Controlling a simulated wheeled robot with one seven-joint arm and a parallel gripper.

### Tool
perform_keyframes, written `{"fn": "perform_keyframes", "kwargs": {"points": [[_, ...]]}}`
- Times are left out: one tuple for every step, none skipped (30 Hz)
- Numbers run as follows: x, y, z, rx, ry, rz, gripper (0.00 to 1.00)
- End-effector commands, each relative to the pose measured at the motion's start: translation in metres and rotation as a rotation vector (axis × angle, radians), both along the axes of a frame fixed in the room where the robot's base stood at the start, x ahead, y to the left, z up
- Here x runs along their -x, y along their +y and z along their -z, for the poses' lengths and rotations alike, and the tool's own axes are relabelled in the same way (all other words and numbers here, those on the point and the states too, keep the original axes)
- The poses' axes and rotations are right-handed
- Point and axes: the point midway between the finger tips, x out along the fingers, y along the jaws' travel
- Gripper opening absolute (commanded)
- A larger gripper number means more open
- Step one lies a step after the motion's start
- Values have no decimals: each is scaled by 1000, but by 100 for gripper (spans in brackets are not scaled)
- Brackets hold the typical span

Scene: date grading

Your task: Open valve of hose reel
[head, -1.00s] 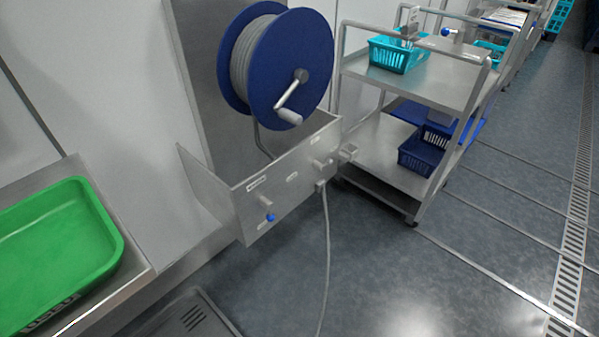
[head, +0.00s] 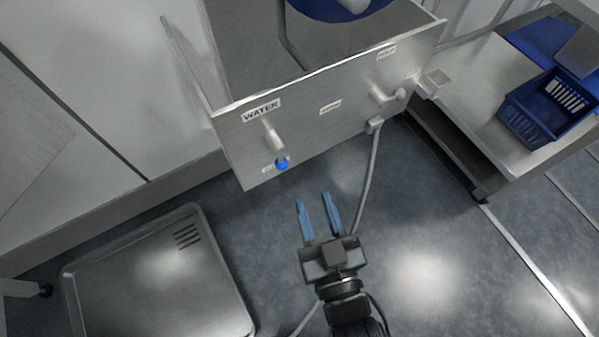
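The blue hose reel (head: 335,8) shows only its lower edge at the top of the head view. Below it is a metal panel (head: 325,137). On its left side, under a WATER label (head: 261,111), is a light grey lever handle (head: 273,137) with a blue knob (head: 282,164) just below it. A second grey fitting (head: 385,96) sits at the panel's right, with a grey hose (head: 370,180) hanging below. My gripper (head: 315,197) has two blue fingers spread apart with nothing between them. It is in front of and below the panel, apart from the handle and knob.
A metal cart (head: 455,115) with a blue basket (head: 548,106) stands at the right. A metal floor tray (head: 160,285) lies at the lower left. The floor around my gripper is clear except for the hose at its right.

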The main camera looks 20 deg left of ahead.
Motion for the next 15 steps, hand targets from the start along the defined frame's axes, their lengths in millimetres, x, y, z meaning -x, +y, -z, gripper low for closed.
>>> {"fn": "perform_keyframes", "kwargs": {"points": [[-6, 15, 10, -1, -12, -24, 38], [-9, 21, 12, -2, -16, -33, 38], [-11, 27, 14, -1, -19, -44, 38], [-13, 31, 14, -1, -23, -50, 38], [-14, 34, 15, -1, -25, -55, 38], [-15, 37, 15, 0, -27, -59, 38], [-17, 39, 15, 0, -27, -60, 38], [-19, 41, 15, -1, -28, -61, 38], [-22, 44, 15, -2, -30, -62, 38], [-25, 46, 15, -2, -30, -62, 38], [-28, 48, 15, -3, -30, -61, 38], [-33, 51, 14, -3, -31, -61, 38], [-37, 54, 15, -3, -30, -60, 38], [-41, 56, 15, -1, -30, -60, 38], [-46, 60, 15, -3, -30, -60, 38]]}}
